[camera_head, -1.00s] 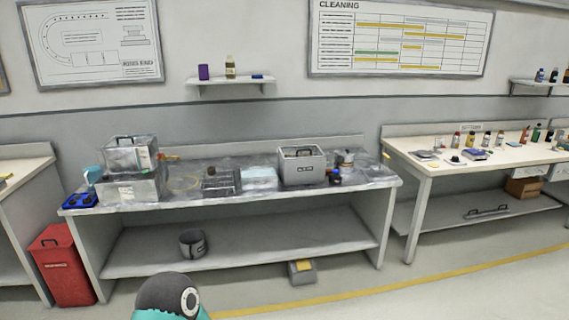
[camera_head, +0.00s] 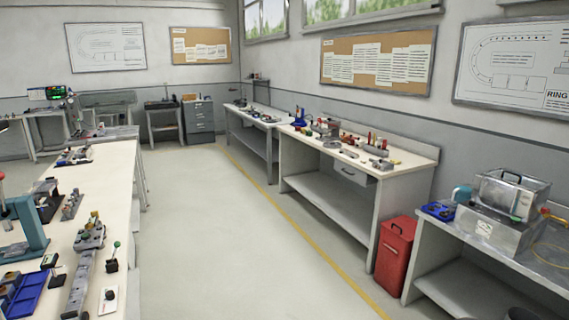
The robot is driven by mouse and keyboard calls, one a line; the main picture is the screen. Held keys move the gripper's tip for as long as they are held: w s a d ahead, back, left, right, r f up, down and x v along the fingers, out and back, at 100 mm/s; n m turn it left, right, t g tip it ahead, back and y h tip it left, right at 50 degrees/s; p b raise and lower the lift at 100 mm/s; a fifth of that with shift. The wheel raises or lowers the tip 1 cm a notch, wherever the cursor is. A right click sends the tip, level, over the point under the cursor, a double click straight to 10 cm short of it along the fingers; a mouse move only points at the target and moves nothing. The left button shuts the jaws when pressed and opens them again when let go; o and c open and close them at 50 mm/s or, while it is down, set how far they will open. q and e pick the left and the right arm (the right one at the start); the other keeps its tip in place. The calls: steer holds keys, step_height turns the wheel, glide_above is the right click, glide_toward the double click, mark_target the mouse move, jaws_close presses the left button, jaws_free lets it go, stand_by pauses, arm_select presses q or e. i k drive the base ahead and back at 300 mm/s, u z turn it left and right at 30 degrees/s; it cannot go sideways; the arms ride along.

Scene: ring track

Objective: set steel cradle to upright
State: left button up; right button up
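I cannot make out for certain which thing is the steel cradle. A long grey metal piece (camera_head: 78,288) lies on the near left bench, with a grey block (camera_head: 90,236) at its far end. Small grey metal parts (camera_head: 381,163) lie on the bench along the right wall, too small to tell apart. Neither of my grippers shows in this view.
The near left bench (camera_head: 124,205) also bears a blue tray (camera_head: 27,297) and a teal press (camera_head: 24,232). A red bin (camera_head: 394,254) stands between the right-hand benches. A steel box (camera_head: 512,194) sits on the nearest one. The aisle floor (camera_head: 215,240) is clear.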

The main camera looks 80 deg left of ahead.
mark_target(38, 193)
steer(key=i, duration=0.2)
steer(key=u, duration=2.3)
steer(key=i, duration=0.2)
steer(key=u, duration=1.9)
steer(key=k, duration=0.5)
steer(key=u, duration=0.45)
steer(key=i, duration=1.6)
steer(key=z, duration=0.65)
steer(key=i, duration=0.4)
steer(key=u, duration=0.1)
